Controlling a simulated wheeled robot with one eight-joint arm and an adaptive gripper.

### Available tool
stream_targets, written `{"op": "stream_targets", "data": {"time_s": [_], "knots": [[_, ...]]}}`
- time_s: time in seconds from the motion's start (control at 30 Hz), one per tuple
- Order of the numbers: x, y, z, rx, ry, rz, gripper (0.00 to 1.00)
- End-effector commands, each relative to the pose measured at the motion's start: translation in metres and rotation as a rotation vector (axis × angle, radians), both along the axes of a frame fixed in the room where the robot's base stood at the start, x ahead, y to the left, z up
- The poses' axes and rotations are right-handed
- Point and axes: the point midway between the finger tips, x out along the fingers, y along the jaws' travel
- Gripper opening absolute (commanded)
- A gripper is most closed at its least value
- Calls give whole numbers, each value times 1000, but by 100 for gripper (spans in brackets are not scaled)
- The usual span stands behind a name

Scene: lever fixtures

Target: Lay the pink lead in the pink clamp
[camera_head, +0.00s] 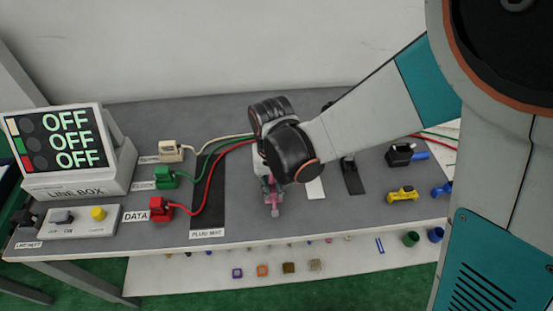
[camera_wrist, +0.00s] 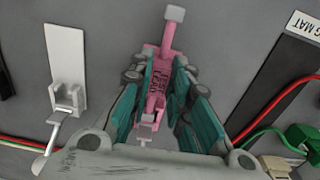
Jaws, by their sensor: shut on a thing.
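My gripper (camera_wrist: 160,95) has its teal fingers closed on the sides of a pink piece with dark lettering, which looks like the pink lead (camera_wrist: 158,85). Beyond the fingertips, a pink bar with a grey end, which looks like part of the pink clamp (camera_wrist: 169,38), sticks out toward the table's front. It also shows in the head view (camera_head: 275,203), below my wrist. A small pink and grey part (camera_wrist: 146,130) shows between the fingers. My gripper hides most of the clamp, and I cannot tell whether the lead touches it.
A white clamp (camera_wrist: 67,98) on a white plate stands beside my gripper. The black plug mat (camera_head: 208,190), with red, green and white plugs and cables, lies left. A black plate (camera_head: 352,178) and a yellow part (camera_head: 402,194) are right. The line box (camera_head: 62,150) reads OFF.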

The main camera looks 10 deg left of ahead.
Motion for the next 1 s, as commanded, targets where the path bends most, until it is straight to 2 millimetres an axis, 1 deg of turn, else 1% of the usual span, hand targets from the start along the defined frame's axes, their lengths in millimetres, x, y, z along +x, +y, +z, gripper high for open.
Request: {"op": "stream_targets", "data": {"time_s": [0.1,0.37,0.4,0.47,0.5,0.73,0.8,0.83,0.87,1.0], "knots": [[0,0,-4,0,0,0,0],[0,0,-4,0,0,0,0],[0,0,-4,0,0,0,25],[0,0,-4,0,0,0,38],[0,0,-4,0,0,0,41],[0,0,-4,0,0,0,41],[0,0,-4,0,0,0,55],[0,0,-4,0,0,0,60],[0,0,-4,0,0,0,61],[0,0,-4,0,0,0,61]]}}
